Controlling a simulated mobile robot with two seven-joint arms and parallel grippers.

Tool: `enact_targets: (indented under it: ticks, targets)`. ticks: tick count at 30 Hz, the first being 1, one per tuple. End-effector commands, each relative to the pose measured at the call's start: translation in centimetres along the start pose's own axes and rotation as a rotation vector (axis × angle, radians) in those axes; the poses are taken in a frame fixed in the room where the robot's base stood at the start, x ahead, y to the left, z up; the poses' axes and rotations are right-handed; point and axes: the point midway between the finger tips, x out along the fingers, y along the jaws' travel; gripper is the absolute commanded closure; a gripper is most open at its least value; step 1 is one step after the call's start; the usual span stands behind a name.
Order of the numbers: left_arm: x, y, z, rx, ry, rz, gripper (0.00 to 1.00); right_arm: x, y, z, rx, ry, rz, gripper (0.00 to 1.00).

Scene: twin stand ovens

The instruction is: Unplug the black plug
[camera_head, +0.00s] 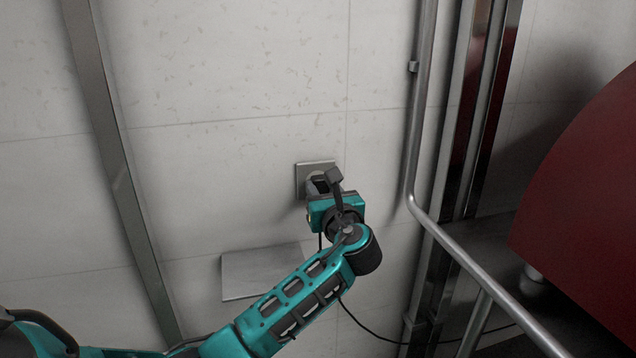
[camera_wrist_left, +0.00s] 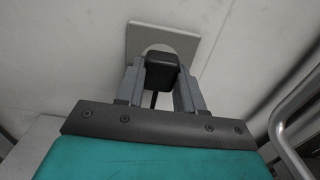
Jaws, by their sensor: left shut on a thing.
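The black plug (camera_wrist_left: 161,69) is at the wall socket (camera_wrist_left: 190,44), a square grey plate with a round recess. My left gripper (camera_wrist_left: 160,83) is shut on the plug, with one grey finger on each side of it. I cannot tell how deep the plug sits in the recess. In the head view the socket plate (camera_head: 302,181) shows behind my left gripper (camera_head: 318,187), and my wrist hides most of the plug. A black cable (camera_head: 370,330) runs from below my left arm toward the lower right. My right gripper is not in view.
A grey metal pipe (camera_head: 412,130) runs down the wall to the right and bends toward the lower right. A dark red curved body (camera_head: 585,190) stands at far right. A grey plate (camera_head: 245,275) is on the wall below the socket. A metal strip (camera_head: 108,140) crosses the left wall.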

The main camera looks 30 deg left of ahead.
Motion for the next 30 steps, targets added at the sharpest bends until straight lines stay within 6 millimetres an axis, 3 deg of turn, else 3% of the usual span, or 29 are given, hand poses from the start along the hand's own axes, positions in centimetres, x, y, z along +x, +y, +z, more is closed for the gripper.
enact_targets:
  ticks: [30]
  targets:
    - [-4.1, 0.0, 0.1, 0.000, 0.002, -0.001, 1.00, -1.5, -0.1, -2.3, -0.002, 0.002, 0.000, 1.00]
